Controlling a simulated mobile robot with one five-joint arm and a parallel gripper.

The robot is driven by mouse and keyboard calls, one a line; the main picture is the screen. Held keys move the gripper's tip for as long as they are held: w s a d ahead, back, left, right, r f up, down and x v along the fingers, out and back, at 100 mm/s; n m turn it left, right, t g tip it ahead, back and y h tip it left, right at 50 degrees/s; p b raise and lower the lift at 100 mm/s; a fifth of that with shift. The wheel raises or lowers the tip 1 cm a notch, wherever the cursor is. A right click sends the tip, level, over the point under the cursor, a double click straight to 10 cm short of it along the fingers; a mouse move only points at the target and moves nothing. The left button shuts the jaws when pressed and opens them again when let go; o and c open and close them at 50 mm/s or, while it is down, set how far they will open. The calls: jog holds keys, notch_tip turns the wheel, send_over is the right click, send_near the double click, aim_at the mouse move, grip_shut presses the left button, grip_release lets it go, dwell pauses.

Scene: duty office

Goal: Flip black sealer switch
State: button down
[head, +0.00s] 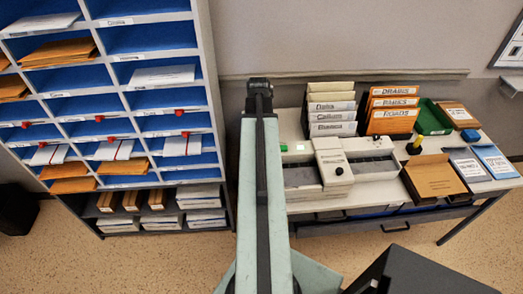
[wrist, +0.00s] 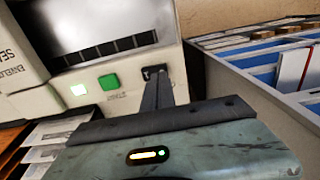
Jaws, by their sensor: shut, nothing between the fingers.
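The envelope sealer (wrist: 30,105) is a cream machine with part of its name legible at the left of the wrist view. Its front carries a lit white square (wrist: 78,90), a green square button (wrist: 108,82) and, to their right, a small black switch (wrist: 154,71) in a dark surround. My gripper (wrist: 157,82) is shut and empty, its dark fingers pointing at the switch and overlapping its lower part. I cannot tell whether the tips touch it. In the head view my arm hides the switch and fingers; the sealer (head: 335,172) shows partly to the right of the arm.
A blue-lined pigeonhole shelf (head: 203,60) with envelopes stands left of my arm; it is close on the right in the wrist view (wrist: 285,110). The desk (head: 290,125) also holds file boxes (head: 393,108), a green tray (head: 430,118) and a brown folder (head: 435,178).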

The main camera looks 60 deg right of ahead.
jog(key=shift+f+b, duration=1)
jog(key=shift+f, duration=0.05)
dwell(0.4)
jog(key=shift+r, duration=0.1)
notch_tip(320, 180, up, 7)
jog(key=p, duration=0.7)
